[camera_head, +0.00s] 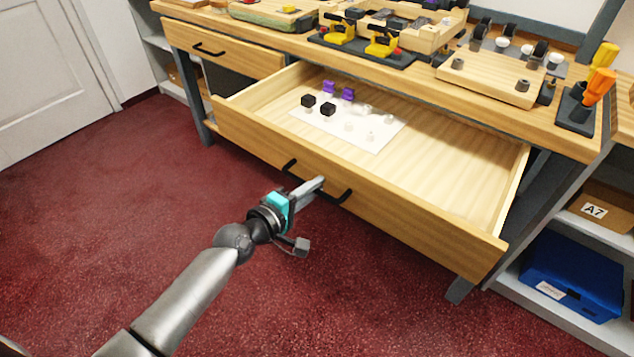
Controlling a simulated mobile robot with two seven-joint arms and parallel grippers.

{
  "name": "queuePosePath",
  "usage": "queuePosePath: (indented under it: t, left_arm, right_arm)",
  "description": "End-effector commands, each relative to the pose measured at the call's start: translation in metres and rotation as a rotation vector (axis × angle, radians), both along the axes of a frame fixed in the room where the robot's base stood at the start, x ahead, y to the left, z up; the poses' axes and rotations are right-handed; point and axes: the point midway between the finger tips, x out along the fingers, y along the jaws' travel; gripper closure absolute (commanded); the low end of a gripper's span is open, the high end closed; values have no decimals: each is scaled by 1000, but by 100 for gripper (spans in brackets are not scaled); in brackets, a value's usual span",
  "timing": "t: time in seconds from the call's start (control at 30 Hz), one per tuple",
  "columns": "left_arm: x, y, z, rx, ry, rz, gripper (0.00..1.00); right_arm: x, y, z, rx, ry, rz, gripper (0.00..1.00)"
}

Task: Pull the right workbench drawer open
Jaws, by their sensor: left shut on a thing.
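The right workbench drawer (400,218) is pulled well out from under the wooden workbench (420,75). Its front panel carries a black bar handle (342,197). My left gripper (312,188) is at this handle, shut on its middle part, which the fingers partly hide. Inside the drawer lies a white sheet (372,143) with small black, purple and pale pieces on it. The left drawer (225,52), with its own black handle, is closed. My right gripper is not in view.
Yellow clamps (382,42), wooden boards and orange-handled tools (597,88) stand on the bench top. A shelf at the right holds a blue bin (572,275) and a box marked A7 (600,208). Dark red carpet (110,200) lies clear at the left.

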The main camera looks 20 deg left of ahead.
Motion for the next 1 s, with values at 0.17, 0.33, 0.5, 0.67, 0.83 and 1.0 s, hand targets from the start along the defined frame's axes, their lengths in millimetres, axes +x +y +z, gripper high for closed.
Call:
queuePosePath:
  t: [0.17, 0.33, 0.5, 0.67, 0.83, 1.0]
  left_arm:
    - [-3, 1, 0, 0, 1, -1, 100]
    - [-3, 1, 0, 0, 1, -1, 100]
    - [-3, 1, 0, 0, 1, -1, 100]
    - [-3, 1, 0, 0, 0, -1, 69]
    - [-3, 1, 0, 0, 0, 0, 54]
    - [-3, 1, 0, 0, -1, 0, 54]
  right_arm:
    - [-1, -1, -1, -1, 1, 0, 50]
    - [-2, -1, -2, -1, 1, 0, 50]
    - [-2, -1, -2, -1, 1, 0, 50]
    - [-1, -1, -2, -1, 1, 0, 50]
    - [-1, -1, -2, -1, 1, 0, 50]
    - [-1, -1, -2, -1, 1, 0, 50]
